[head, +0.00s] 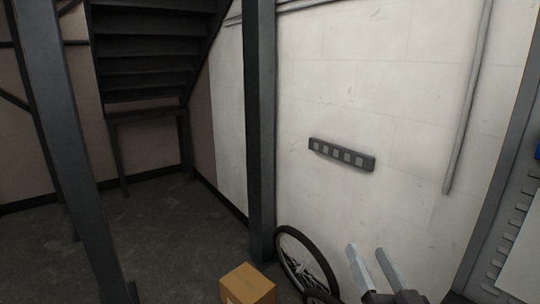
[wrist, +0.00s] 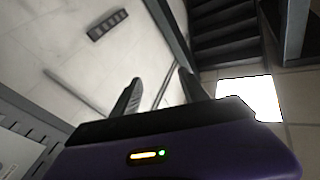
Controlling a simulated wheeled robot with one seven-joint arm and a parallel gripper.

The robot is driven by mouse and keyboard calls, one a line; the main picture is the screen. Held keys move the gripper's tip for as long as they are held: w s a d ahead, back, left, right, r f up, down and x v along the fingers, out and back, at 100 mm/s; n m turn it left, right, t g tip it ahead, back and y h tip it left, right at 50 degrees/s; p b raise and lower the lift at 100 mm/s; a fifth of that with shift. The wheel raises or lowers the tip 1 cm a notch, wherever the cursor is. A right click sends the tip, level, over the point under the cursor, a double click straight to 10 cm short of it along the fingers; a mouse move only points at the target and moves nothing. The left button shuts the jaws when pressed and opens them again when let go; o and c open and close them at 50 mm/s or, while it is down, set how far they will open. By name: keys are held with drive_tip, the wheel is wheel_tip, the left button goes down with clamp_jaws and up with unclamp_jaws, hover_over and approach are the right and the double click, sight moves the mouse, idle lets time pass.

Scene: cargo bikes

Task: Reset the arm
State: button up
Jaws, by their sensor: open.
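My gripper (head: 372,268) shows at the bottom right of the head view, its two pale fingers pointing up and apart. It is open with nothing between the fingers. In the wrist view my gripper (wrist: 160,90) also shows its two dark fingers spread, with only the wall and a pipe behind them. The gripper is in front of the white wall (head: 350,100), to the right of a bicycle wheel (head: 305,262).
A cardboard box (head: 248,285) stands at the bottom centre, left of the wheel. Dark posts (head: 260,130) stand left of the wall. A dark strip with squares (head: 342,154) is on the wall. Stairs (head: 155,50) rise at the back left. Floor at left is clear.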

drive_tip(key=s+f+g+b, duration=0.1)
drive_tip(key=s+f, duration=0.6)
drive_tip(key=s, duration=0.6)
drive_tip(key=s+d+f+n+g+h+b, duration=0.1)
drive_tip(key=s+f, duration=0.5)
drive_tip(key=s, duration=0.7)
drive_tip(key=s+f+n+g+b, duration=0.1)
drive_tip(key=s+f+g, duration=0.2)
drive_tip(key=s+f, duration=0.4)
drive_tip(key=s, duration=0.6)
drive_tip(key=shift+d+f+h, duration=0.35)
drive_tip(key=shift+h, duration=0.05)
